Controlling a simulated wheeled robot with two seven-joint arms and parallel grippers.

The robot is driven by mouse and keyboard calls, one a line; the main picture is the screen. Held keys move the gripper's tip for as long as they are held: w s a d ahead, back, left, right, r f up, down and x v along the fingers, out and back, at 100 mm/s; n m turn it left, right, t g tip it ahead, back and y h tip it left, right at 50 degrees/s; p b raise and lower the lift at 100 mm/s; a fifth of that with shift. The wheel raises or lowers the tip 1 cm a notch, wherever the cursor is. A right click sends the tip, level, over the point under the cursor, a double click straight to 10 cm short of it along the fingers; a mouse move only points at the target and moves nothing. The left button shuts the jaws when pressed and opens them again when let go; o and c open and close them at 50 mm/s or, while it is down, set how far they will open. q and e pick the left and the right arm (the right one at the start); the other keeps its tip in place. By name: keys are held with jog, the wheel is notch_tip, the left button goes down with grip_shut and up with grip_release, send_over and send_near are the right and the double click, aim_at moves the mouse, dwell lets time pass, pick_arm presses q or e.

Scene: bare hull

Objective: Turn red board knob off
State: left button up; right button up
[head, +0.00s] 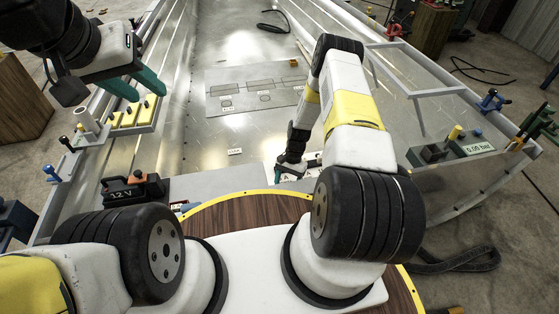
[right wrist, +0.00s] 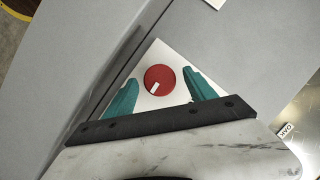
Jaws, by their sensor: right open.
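The red knob (right wrist: 159,79) is round, with a white mark toward its lower left, and sits on a white plate (right wrist: 155,56) in the right wrist view. The two teal fingers of my right gripper (right wrist: 158,86) are open on either side of it, with a gap on each side. In the head view my right gripper (head: 284,172) points down at the far edge of the grey bench; the knob cannot be made out there. My left gripper (head: 150,95) is at the upper left, its teal fingers apart and empty.
Yellow blocks (head: 135,112) sit on the left rail. The metal hull floor (head: 240,125) is mostly clear, with a flat marked sheet (head: 225,80).

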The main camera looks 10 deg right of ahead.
jog(key=shift+f, duration=0.2)
jog(key=shift+c, duration=0.4)
jog(key=c, duration=1.3)
jog(key=shift+a, duration=0.1)
